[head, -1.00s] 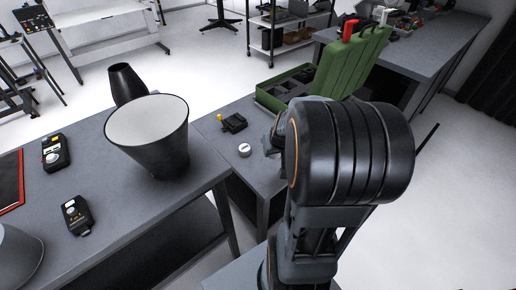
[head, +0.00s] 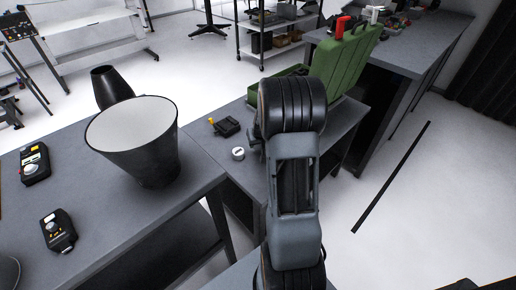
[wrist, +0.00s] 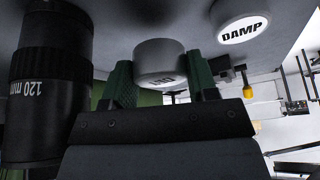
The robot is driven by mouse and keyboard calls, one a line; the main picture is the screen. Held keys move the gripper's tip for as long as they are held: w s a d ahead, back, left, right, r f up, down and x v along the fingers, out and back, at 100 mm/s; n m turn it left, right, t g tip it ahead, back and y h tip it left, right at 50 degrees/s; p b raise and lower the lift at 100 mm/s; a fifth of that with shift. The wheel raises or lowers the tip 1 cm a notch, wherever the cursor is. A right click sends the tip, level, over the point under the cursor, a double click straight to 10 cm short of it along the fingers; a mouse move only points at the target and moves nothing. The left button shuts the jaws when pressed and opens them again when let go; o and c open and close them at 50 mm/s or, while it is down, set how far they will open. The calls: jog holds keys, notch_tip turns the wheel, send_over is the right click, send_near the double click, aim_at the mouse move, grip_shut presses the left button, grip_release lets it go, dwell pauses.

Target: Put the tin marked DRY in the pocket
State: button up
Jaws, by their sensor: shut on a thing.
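In the wrist view my gripper (wrist: 162,88) is shut on a pale round tin (wrist: 160,58), which sits between its two green fingers. The lettering on this tin is upside down and partly cut off, and looks like DRY. A second tin (wrist: 240,20), marked DAMP, stands apart at the upper right. In the head view a small white-topped tin (head: 238,153) stands on the far table, its mark too small to read. My arm hides the gripper and held tin there. The open green case (head: 345,62) is behind my arm, which covers most of its compartments; no pocket shows clearly.
A black lens barrel (wrist: 45,90) marked 120 mm is close left of my gripper. A black device with a yellow knob (head: 226,127) lies near the white-topped tin. A large dark cone (head: 140,150) and two handheld meters (head: 58,230) occupy the left table (head: 110,215).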

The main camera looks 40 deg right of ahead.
aim_at(258, 147)
jog(key=shift+w+f, duration=0.25)
jog(key=shift+f, duration=0.1)
jog(key=shift+f+b, duration=0.5)
jog(key=shift+f, duration=1.05)
jog(key=shift+f, duration=0.2)
jog(key=o, duration=1)
jog(key=shift+r, duration=0.15)
